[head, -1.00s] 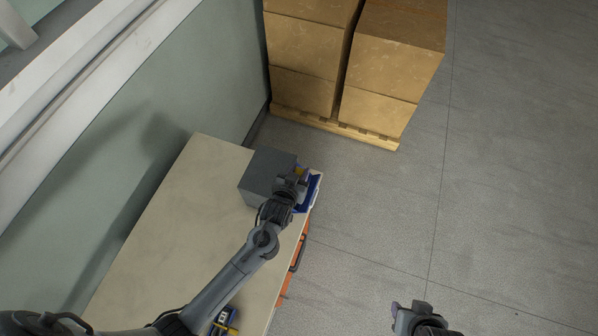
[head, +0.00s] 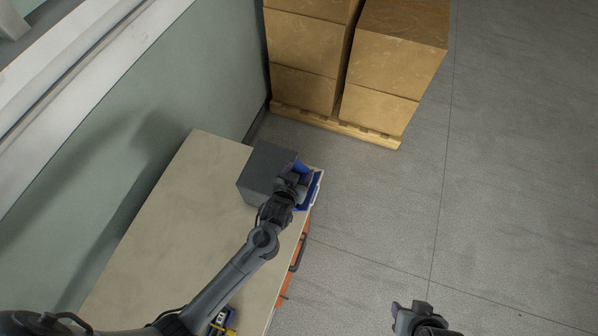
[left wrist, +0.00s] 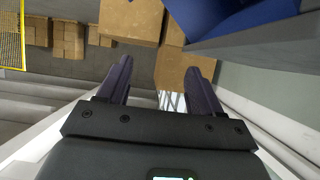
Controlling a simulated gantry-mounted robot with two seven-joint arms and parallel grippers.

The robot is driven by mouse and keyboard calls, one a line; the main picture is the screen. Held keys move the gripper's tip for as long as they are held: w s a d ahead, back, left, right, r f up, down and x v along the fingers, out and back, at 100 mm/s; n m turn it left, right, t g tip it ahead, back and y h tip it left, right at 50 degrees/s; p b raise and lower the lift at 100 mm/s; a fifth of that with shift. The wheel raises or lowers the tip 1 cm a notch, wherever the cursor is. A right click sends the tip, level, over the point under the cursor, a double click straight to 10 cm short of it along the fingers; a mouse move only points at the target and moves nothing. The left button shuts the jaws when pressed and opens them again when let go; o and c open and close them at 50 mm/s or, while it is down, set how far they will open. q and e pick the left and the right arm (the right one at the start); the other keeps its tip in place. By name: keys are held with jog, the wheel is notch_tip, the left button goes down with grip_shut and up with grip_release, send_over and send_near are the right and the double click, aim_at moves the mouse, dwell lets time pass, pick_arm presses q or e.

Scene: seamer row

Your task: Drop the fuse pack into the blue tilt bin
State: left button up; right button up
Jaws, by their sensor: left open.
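The blue tilt bin (head: 313,190) is at the far right end of the bench, against a grey box. Part of its blue also shows at the top of the left wrist view (left wrist: 235,14). My left gripper (head: 291,181) is over the bin and hides much of it. In the left wrist view its two fingers (left wrist: 160,75) are apart with nothing between them. I cannot make out the fuse pack in any view now; the bin's inside is mostly hidden. My right gripper (head: 410,308) is low at the bottom of the head view, over the floor, away from the bench.
The grey box (head: 262,175) stands on the pale bench (head: 165,220) next to the bin. A blue and yellow item (head: 222,320) lies at the bench's near edge. Stacked cartons (head: 350,60) stand on a pallet beyond. The floor to the right is clear.

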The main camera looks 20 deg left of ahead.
pick_arm(q)
jog(key=v, duration=1)
jog(key=shift+s+r+b, duration=0.15)
jog(key=shift+s+b, duration=0.2)
jog(key=shift+b, duration=0.1)
jog(key=shift+s, duration=0.1)
jog(key=s+a+r+m+g+p, duration=0.1)
jog(key=s+a+r+g+p, duration=0.2)
jog(key=s, duration=0.5)
jog(key=s+a+r+m+g+p, duration=0.1)
jog(key=s+a+r+g+p, duration=0.2)
jog(key=s, duration=0.6)
notch_tip(320, 180, up, 2)
jog(key=g, duration=0.3)
jog(key=shift+h+p, duration=0.3)
jog(key=shift+p, duration=0.05)
